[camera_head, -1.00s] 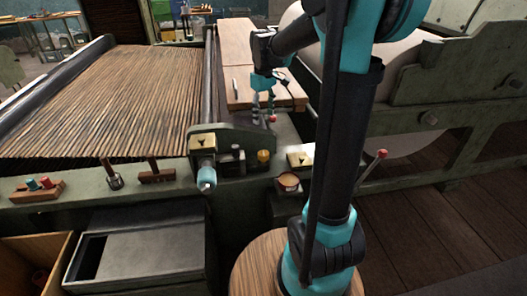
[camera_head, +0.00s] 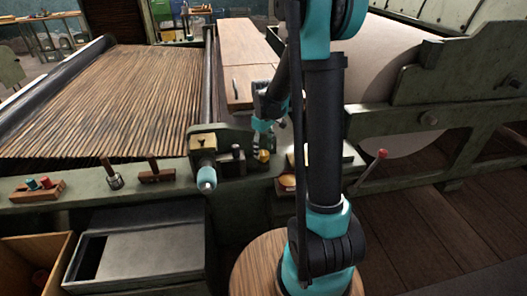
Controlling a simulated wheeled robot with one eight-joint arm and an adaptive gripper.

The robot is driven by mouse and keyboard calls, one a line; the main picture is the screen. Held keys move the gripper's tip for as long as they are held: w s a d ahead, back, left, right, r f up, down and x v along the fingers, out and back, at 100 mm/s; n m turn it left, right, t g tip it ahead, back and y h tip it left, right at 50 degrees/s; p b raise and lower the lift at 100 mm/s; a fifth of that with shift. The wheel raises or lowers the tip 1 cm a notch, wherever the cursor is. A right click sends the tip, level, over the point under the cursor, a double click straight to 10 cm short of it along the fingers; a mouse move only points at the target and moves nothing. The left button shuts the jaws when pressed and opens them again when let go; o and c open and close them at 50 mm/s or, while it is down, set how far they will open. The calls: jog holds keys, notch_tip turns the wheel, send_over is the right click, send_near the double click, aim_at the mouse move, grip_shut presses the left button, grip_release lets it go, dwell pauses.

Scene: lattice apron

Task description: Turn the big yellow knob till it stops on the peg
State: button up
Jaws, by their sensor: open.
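The yellow knob (camera_head: 264,155) sits on the green machine bracket, right of the dark block. It is small in the view and partly covered by my arm's end. I cannot make out its stop peg. My gripper (camera_head: 262,138) is open, pointing down just above and at the knob. My arm's dark wrist hides part of it, so I cannot tell whether its fingers touch the knob or stand around it.
A teal-ended crank (camera_head: 207,177) sticks out left of the knob, below a yellow plate (camera_head: 203,142). A red-tipped lever (camera_head: 381,154) is farther right. Wooden boards (camera_head: 247,50) lie behind.

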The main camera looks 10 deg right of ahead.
jog(key=shift+f, duration=0.7)
jog(key=shift+c, duration=0.5)
jog(key=c, duration=1.1)
jog(key=shift+o, duration=0.2)
